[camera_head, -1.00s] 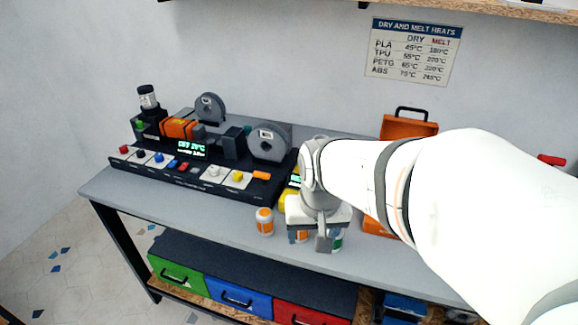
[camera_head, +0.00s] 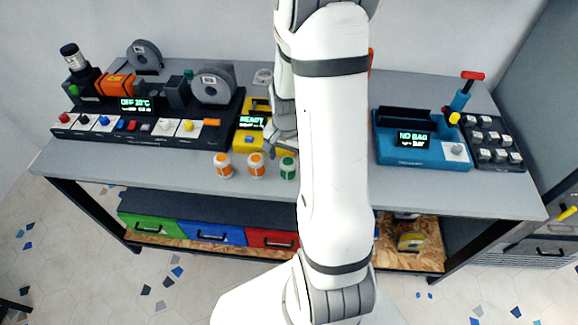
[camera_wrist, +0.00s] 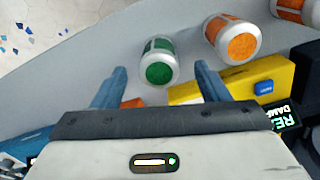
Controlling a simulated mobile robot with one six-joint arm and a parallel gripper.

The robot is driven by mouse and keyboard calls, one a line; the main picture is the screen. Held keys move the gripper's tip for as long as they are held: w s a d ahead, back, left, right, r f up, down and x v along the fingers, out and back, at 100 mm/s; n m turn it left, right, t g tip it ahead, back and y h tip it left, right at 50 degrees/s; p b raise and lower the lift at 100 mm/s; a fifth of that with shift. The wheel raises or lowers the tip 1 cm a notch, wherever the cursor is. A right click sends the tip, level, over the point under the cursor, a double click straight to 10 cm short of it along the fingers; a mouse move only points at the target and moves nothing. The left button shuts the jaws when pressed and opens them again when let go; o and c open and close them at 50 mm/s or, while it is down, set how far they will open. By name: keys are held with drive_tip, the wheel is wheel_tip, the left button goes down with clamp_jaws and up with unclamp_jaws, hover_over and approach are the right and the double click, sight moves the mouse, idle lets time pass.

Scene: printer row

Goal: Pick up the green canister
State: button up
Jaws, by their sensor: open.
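The green canister (camera_head: 288,168), white-bodied with a green label and end, stands on the grey table near its front edge, at the right end of a short row with two orange canisters (camera_head: 240,165). In the wrist view the green canister (camera_wrist: 159,62) lies ahead of my open gripper (camera_wrist: 160,80), between the lines of its two blue-grey fingers. The fingers hold nothing. In the head view my gripper (camera_head: 283,138) is just behind and above the green canister, mostly hidden by my arm.
A yellow device (camera_head: 250,135) with a READY display stands close behind the canisters. A blue device (camera_head: 420,140) and a dark button pad (camera_head: 492,145) are on the right. The table front (camera_head: 150,165) at left is bare.

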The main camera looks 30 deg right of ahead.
sight(288, 162)
drive_tip(key=shift+d+f+p, duration=0.2)
drive_tip(key=shift+f+p, duration=0.5)
drive_tip(key=shift+f, duration=1.8)
drive_tip(key=c, duration=1.1)
